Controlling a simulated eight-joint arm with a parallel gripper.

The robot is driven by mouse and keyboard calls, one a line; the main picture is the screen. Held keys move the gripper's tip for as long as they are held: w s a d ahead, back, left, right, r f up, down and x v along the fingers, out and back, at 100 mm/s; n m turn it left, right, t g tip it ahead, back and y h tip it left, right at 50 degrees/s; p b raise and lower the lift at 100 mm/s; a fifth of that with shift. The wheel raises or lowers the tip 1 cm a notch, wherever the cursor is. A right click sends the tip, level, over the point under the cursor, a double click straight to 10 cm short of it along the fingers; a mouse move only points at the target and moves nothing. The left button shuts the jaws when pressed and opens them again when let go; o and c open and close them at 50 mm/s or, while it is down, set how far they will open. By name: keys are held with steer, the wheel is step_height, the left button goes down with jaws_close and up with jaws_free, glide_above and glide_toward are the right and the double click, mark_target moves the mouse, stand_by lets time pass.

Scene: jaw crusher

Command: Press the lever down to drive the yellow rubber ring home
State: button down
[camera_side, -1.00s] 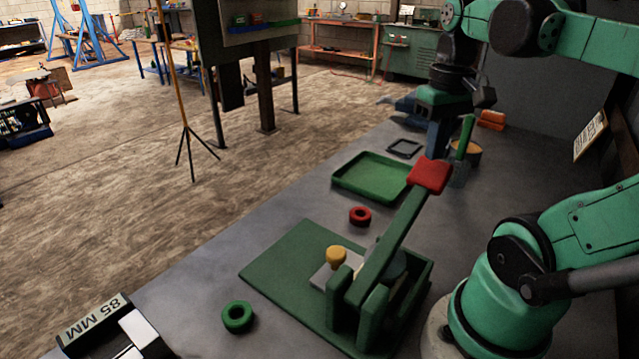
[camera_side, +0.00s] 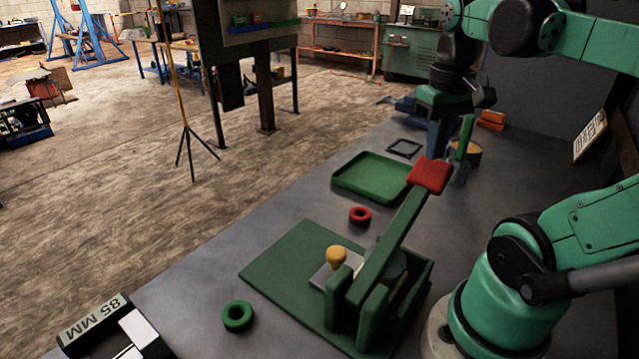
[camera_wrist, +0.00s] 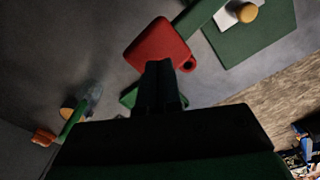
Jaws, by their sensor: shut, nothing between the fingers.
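The lever (camera_side: 390,245) is a green bar on a green press. It slopes upward to a red pad (camera_side: 429,175), also large in the wrist view (camera_wrist: 158,48). The yellow piece (camera_side: 336,256) sits on a light grey block beside the lever's base and also shows in the wrist view (camera_wrist: 246,12). Whether it is a ring and how it is seated I cannot tell. My gripper (camera_wrist: 158,68) is shut and empty, its dark fingertips overlapping the red pad's lower edge in the wrist view. In the side view it is behind and above the pad; contact is not visible.
A red ring (camera_side: 360,215) and a green ring (camera_side: 238,316) lie on the grey table. A green tray (camera_side: 348,184) and a black square frame (camera_side: 404,148) lie behind the press. A green-handled tool (camera_side: 465,140) stands right of the pad.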

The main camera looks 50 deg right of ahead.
mark_target(431, 171)
steer(key=shift+f, duration=0.2)
steer(key=shift+f, duration=3.65)
steer(key=shift+r, duration=5.55)
steer(key=w+a+f+n+t, duration=0.6)
steer(key=w+a, duration=0.4)
steer(key=a, duration=0.3)
step_height(431, 171, down, 2)
steer(key=shift+w+f+t, duration=0.15)
steer(key=shift+w+t, duration=0.2)
steer(key=shift+t, duration=0.25)
